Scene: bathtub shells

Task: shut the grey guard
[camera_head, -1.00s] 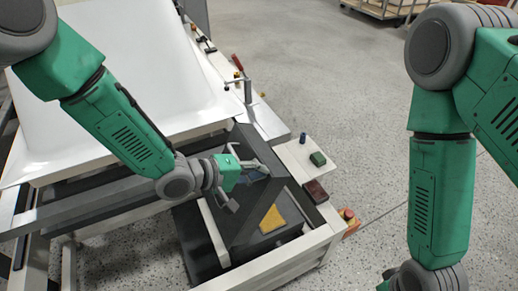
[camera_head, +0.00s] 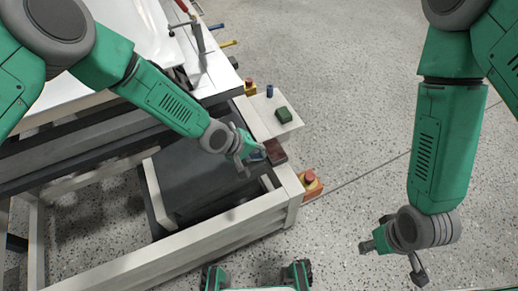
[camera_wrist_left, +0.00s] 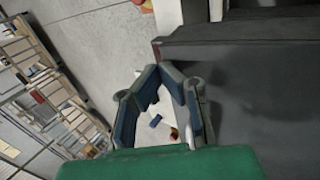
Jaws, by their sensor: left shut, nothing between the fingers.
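The grey guard (camera_head: 188,162) shows in the head view as a dark grey panel lying low between the pale frame rails. A large dark grey surface, which looks like the guard, fills the right of the left wrist view (camera_wrist_left: 265,85). My left gripper (camera_head: 256,157) is at the guard's right edge, beside the dark red block. It is shut and holds nothing; its blue-padded fingers meet at the tips in the left wrist view (camera_wrist_left: 160,72). I cannot tell whether it touches the guard. My right gripper (camera_head: 393,262) is open and empty over the floor, away from the guard.
A pale side shelf (camera_head: 258,120) carries a green block (camera_head: 284,115) and a blue peg (camera_head: 269,91). A dark red block (camera_head: 275,151) and a red button on an orange base (camera_head: 311,182) are close by. The white shell (camera_head: 130,35) is behind. Floor on the right is clear.

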